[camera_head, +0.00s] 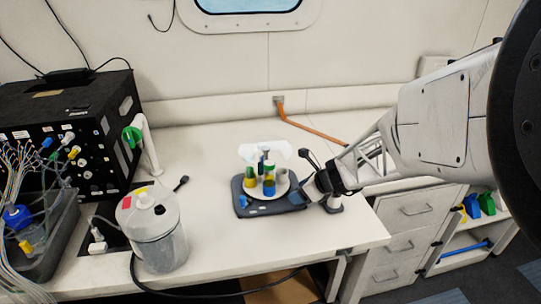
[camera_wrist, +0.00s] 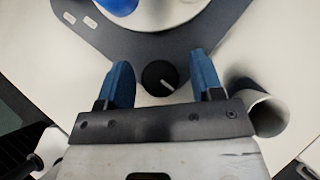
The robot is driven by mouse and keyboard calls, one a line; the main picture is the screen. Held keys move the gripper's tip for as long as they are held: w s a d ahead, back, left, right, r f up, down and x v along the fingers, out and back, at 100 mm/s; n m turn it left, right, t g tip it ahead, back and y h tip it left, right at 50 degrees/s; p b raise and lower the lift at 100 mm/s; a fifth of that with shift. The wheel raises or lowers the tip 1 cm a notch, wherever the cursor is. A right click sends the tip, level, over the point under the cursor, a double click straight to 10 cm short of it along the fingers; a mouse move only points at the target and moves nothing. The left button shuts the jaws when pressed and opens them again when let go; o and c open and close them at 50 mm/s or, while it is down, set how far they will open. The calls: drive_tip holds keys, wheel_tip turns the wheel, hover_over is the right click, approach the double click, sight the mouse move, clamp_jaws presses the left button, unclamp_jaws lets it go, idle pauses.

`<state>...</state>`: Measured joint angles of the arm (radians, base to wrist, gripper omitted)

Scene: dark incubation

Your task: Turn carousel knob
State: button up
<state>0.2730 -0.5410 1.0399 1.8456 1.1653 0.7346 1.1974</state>
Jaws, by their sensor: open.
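The carousel (camera_head: 246,206) stands on the white bench, a dark base with a round white plate holding several coloured vials. Its black knob (camera_wrist: 159,77) with a white pointer line shows in the wrist view, at the near edge of the dark base. The pointer slants toward the lower right of that view. My gripper (camera_wrist: 162,85) is open, with one blue finger on each side of the knob and a gap on both sides. In the head view my gripper (camera_head: 307,196) is at the right end of the carousel base, and the knob is hidden there.
A grey cylinder (camera_wrist: 268,113) stands close to the right finger in the wrist view. A clear canister (camera_head: 160,245), a black box (camera_head: 60,130) with cables and a grey bin (camera_head: 62,235) are on the left. An orange strip (camera_head: 312,129) lies behind.

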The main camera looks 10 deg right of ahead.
idle(0.3)
drive_tip(key=c, duration=0.9)
drive_tip(key=shift+n, duration=0.4)
drive_tip(key=shift+w+n+g+y, duration=0.1)
drive_tip(key=shift+n+g+y, duration=1)
drive_tip(key=shift+n+g, duration=0.85)
drive_tip(key=n+g, duration=0.4)
drive_tip(key=n, duration=0.2)
drive_tip(key=n+g+h, duration=0.1)
drive_tip(key=n+g, duration=0.3)
drive_tip(key=n, duration=0.1)
drive_tip(key=shift+n, duration=0.35)
drive_tip(key=n+g+h, duration=0.1)
drive_tip(key=n, duration=0.1)
drive_tip(key=n+g+h, duration=0.1)
drive_tip(key=n+h, duration=0.1)
drive_tip(key=n, duration=0.1)
drive_tip(key=shift+g+h, duration=0.25)
drive_tip(key=shift+h, duration=0.05)
drive_tip(key=shift+n, duration=0.3)
